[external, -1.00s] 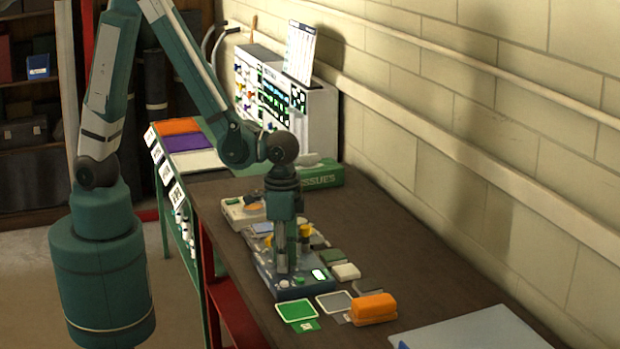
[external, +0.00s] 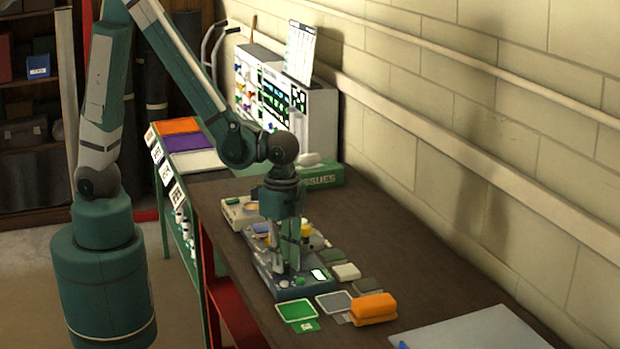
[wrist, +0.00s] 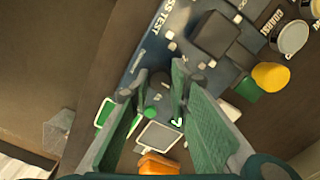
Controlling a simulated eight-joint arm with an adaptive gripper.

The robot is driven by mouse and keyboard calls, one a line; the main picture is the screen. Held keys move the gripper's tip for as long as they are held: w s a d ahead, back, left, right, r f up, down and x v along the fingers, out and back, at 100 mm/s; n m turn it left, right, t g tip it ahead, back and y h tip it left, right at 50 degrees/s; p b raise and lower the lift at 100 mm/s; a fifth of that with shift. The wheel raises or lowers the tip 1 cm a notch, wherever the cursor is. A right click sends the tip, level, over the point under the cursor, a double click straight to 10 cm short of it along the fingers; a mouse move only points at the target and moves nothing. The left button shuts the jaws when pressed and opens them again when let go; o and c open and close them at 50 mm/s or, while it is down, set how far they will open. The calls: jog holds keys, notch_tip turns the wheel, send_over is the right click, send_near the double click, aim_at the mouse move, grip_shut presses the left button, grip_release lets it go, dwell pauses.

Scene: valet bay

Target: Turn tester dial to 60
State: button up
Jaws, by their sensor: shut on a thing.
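The tester (external: 293,293) is a dark blue-grey panel box lying on the bench; its lettered face (wrist: 150,48) fills the upper middle of the wrist view. My gripper (external: 289,268) points straight down over the tester's near end. In the wrist view my gripper (wrist: 157,82) has its green-padded fingers closed in around a small part on the panel, which I take to be the dial. The fingers hide most of that part, so I cannot read its pointer or the scale marks.
A green card (external: 297,310), a grey framed square (external: 334,301) and an orange block (external: 373,308) lie near the tester. Small blocks line its right side. A yellow knob-like piece (wrist: 270,75) stands beside the panel. The tissue box (external: 322,175) is behind.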

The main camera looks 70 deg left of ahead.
jog(key=o, duration=0.9)
jog(key=shift+r, duration=0.1)
jog(key=shift+r, duration=5.9)
jog(key=s+a+r+n+t+b, duration=0.1)
jog(key=a+n, duration=0.3)
jog(key=a, duration=0.6)
jog(key=s+a+r+n+t+b, duration=0.1)
jog(key=a+r+n+t, duration=0.2)
jog(key=a, duration=0.7)
jog(key=s+a+r+n+t+b, duration=0.1)
jog(key=a+n, duration=0.4)
jog(key=a, duration=0.5)
jog(key=shift+s+a+r+t, duration=0.1)
jog(key=shift+a+r+t, duration=0.1)
jog(key=shift+r+t, duration=0.75)
